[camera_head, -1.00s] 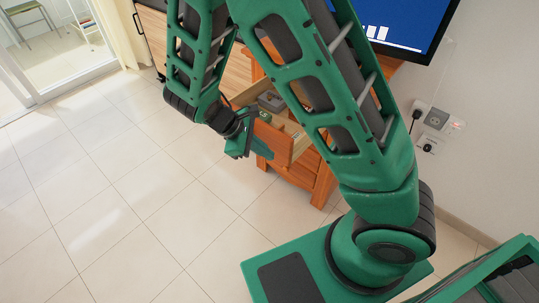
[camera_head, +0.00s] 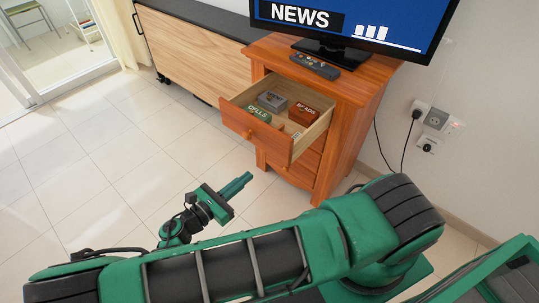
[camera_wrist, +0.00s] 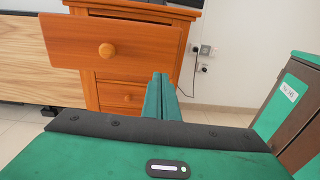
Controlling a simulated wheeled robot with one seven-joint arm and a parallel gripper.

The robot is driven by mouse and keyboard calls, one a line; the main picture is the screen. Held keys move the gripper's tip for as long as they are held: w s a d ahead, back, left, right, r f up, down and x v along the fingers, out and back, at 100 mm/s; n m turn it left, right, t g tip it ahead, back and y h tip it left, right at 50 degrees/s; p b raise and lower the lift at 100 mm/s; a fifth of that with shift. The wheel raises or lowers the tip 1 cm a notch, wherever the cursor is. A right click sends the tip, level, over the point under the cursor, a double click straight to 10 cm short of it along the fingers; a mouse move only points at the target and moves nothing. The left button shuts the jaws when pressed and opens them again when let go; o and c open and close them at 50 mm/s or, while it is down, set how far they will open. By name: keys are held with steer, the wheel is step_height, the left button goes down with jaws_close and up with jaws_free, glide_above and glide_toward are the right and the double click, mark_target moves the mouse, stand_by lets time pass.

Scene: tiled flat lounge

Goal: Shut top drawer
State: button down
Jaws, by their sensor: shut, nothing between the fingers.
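The top drawer (camera_head: 257,130) of the orange wooden cabinet (camera_head: 345,100) is pulled well out. Small boxes lie inside it, among them a grey one (camera_head: 272,101), a green one (camera_head: 258,114) and a red one (camera_head: 303,114). In the wrist view the drawer front (camera_wrist: 108,47) with its round knob (camera_wrist: 106,50) faces me at the upper left. My gripper (camera_head: 238,184) is in front of and below the drawer, apart from it. Its fingers are shut and empty, and in the wrist view the fingertips (camera_wrist: 160,78) show just right of the knob. The drawer's inside is hidden in the wrist view.
A television (camera_head: 350,20) and a remote (camera_head: 315,66) stand on the cabinet. A low wooden sideboard (camera_head: 195,50) is to the left. Sockets and cables (camera_head: 432,130) are on the right wall. The tiled floor (camera_head: 90,150) at left is clear.

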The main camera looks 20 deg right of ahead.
mark_target(277, 149)
steer(key=shift+n+t, duration=0.3)
steer(key=shift+t, duration=0.1)
steer(key=x, duration=1.2)
steer(key=shift+w+d+r, duration=0.15)
steer(key=shift+w+d, duration=0.1)
steer(key=shift+d, duration=0.05)
steer(key=shift+w+d, duration=0.2)
steer(key=shift+d, duration=0.1)
